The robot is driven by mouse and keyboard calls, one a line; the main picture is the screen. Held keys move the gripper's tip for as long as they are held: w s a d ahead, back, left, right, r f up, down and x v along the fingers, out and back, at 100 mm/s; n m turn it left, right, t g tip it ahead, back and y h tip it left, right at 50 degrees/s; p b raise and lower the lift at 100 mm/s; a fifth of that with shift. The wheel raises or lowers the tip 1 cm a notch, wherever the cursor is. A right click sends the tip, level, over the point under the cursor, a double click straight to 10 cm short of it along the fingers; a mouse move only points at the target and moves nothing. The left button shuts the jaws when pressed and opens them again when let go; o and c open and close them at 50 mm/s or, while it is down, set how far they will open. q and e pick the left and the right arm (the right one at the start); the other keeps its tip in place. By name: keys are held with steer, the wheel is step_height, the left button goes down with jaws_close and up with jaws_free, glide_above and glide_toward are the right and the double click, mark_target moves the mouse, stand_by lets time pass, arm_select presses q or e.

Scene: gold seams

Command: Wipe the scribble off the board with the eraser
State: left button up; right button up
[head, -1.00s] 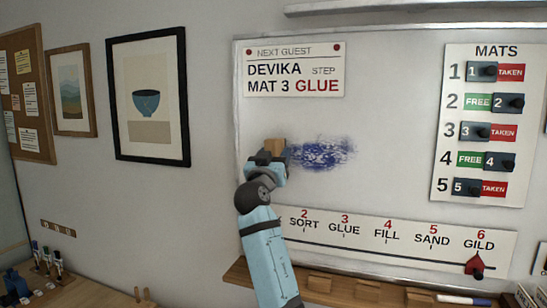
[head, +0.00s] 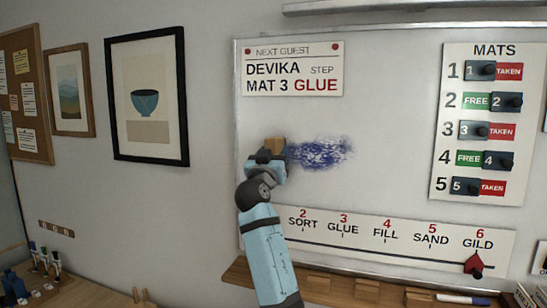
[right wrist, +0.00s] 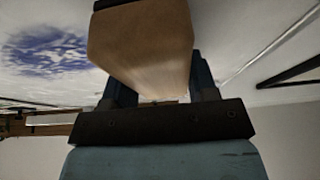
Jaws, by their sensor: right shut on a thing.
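The blue scribble (head: 322,152) is a smudged patch in the middle of the white board (head: 390,120). It also shows at the upper left of the right wrist view (right wrist: 48,50). My right gripper (head: 268,157) is at the left end of the scribble, in front of the board. It is shut on the eraser (head: 275,146), a tan wooden block that fills the upper middle of the right wrist view (right wrist: 142,45). The gripper and arm hide part of the board at the scribble's left. I cannot tell whether the eraser touches the board. My left gripper is not in view.
A guest card (head: 294,69) is above the scribble. A mats panel (head: 480,125) is at the right. A step strip (head: 410,243) with a red slider (head: 474,264) runs below. A wooden ledge (head: 335,290) with blocks and a marker (head: 461,299) lies under the board.

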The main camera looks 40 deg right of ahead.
steer(key=shift+w+d, duration=0.2)
steer(key=shift+d, duration=0.2)
steer(key=shift+s, duration=0.15)
